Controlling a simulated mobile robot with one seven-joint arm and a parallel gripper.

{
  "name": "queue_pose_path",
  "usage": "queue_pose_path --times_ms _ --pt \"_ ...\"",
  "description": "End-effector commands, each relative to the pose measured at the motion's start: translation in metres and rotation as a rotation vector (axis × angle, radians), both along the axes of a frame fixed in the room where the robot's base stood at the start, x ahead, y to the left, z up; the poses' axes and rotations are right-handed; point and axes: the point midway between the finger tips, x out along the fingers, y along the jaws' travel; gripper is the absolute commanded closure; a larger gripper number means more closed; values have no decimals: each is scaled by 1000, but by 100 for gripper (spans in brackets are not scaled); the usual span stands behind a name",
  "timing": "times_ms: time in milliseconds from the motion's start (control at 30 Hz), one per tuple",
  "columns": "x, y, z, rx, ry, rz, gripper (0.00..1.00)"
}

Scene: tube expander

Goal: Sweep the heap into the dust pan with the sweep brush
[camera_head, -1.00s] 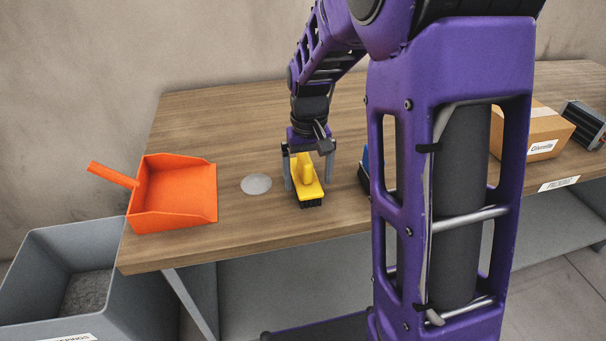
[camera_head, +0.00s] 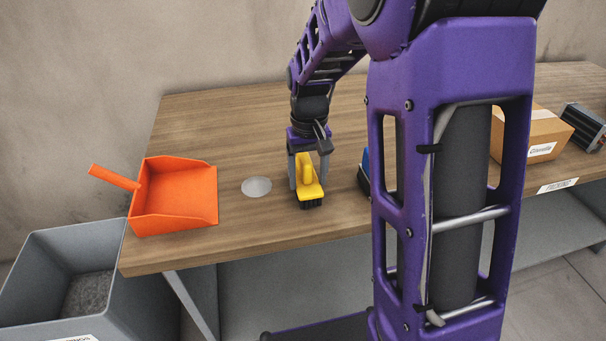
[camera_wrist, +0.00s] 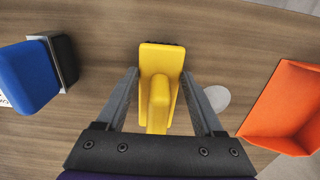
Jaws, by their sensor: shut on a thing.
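The yellow sweep brush (camera_head: 312,189) with dark bristles stands on the wooden table, bristles down. My gripper (camera_head: 308,184) points down over it, shut on its yellow body with one finger on each side. In the wrist view the brush (camera_wrist: 155,62) lies between the fingers of my gripper (camera_wrist: 160,76). The heap (camera_head: 256,187) is a flat pale grey round patch just left of the brush; it is partly hidden by a finger in the wrist view (camera_wrist: 217,98). The orange dust pan (camera_head: 178,196) lies left of the heap, its open side towards it.
A grey bin (camera_head: 50,250) stands below the table's left end. A blue object with a dark side (camera_wrist: 30,78) stands on the brush's other side from the heap. A cardboard box (camera_head: 530,132) and a dark ribbed object (camera_head: 583,127) are at the right. The table behind the brush is clear.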

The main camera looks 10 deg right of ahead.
Motion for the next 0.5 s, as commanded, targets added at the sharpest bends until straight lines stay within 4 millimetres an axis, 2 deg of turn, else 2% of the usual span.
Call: queue_pose_path --times_ms 500 --pt "0 0 18 0 -1 0 100"
